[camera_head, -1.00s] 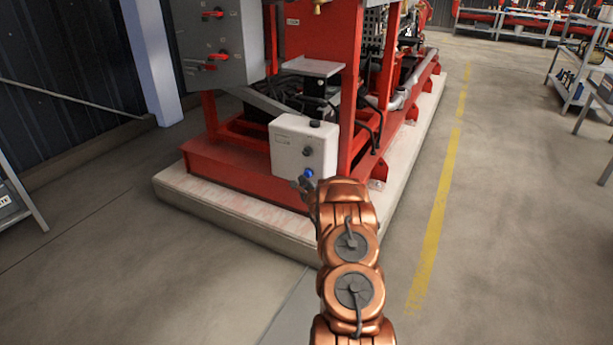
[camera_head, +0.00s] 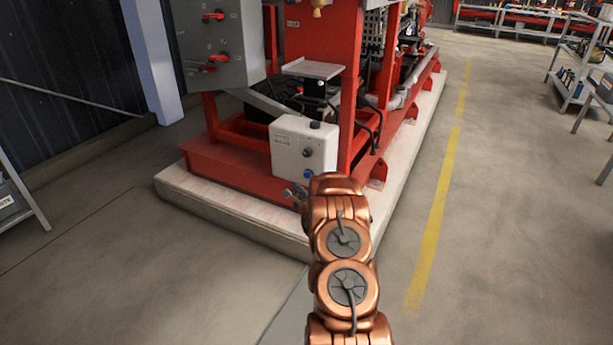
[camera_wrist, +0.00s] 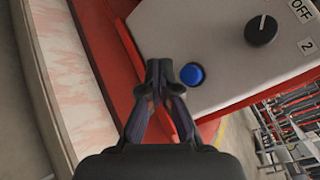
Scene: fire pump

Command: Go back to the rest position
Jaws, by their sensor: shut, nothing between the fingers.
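My gripper (camera_wrist: 159,72) is shut and empty in the wrist view. Its fingertips appear just left of a round blue button (camera_wrist: 192,75) on a white control box (camera_wrist: 225,50); I cannot tell the exact gap in depth. In the head view, my gripper (camera_head: 294,194) shows small at the end of my copper arm, below the white control box (camera_head: 300,150). My arm hides part of the gripper.
The box is mounted on a red pump frame (camera_head: 230,170) on a pale plinth (camera_head: 225,212). A grey cabinet (camera_head: 222,45) with red switches stands at upper left. Open floor with a yellow line (camera_head: 436,210) lies to the right. Shelving carts (camera_head: 575,80) stand at far right.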

